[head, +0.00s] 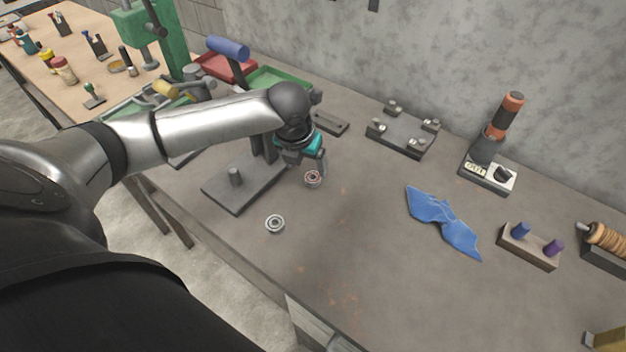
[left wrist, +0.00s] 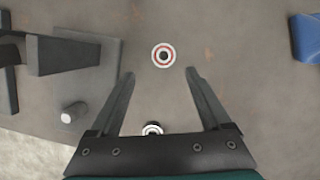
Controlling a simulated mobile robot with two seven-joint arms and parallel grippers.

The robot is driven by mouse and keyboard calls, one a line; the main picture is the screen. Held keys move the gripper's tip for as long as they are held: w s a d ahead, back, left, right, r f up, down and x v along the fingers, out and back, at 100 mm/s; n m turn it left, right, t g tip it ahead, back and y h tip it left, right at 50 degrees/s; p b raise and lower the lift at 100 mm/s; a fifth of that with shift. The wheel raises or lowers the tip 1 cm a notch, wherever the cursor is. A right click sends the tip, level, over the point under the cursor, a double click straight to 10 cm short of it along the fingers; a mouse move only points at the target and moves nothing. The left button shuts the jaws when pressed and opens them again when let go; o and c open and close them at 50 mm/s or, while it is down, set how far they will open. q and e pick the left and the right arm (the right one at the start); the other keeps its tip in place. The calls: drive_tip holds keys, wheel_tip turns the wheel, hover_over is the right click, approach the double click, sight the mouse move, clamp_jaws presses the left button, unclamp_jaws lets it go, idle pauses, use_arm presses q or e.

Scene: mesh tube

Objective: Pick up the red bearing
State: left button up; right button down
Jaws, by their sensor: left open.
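The red bearing (head: 313,179), a small metal ring with a red band, lies flat on the grey workbench. It also shows in the left wrist view (left wrist: 163,55), just beyond and between the fingertips. My left gripper (head: 318,172) is above the bench close to the red bearing, and one finger shows beside it in the head view. In the left wrist view my left gripper (left wrist: 160,74) is open, with nothing between its fingers. A second, plain silver bearing (head: 275,223) lies nearer the front edge; in the left wrist view (left wrist: 153,129) it is partly hidden by the gripper body.
A dark press base with a peg (head: 236,177) stands left of the bearings. A blue cloth (head: 443,220) lies to the right, near a block with blue and purple pegs (head: 528,247). A plate with posts (head: 403,132) stands behind. Bench between bearings and cloth is clear.

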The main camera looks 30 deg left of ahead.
sight(311, 174)
use_arm(q)
drive_tip(key=shift+w+d+b+x, duration=0.15)
drive_tip(key=shift+b+x, duration=0.15)
drive_tip(key=shift+x, duration=1.25)
drive_tip(key=shift+w+d+b+x, duration=0.1)
drive_tip(key=shift+b+x, duration=0.2)
drive_tip(key=shift+x, duration=1.2)
drive_tip(key=shift+c, duration=0.3)
drive_tip(key=shift+r, duration=0.1)
clamp_jaws()
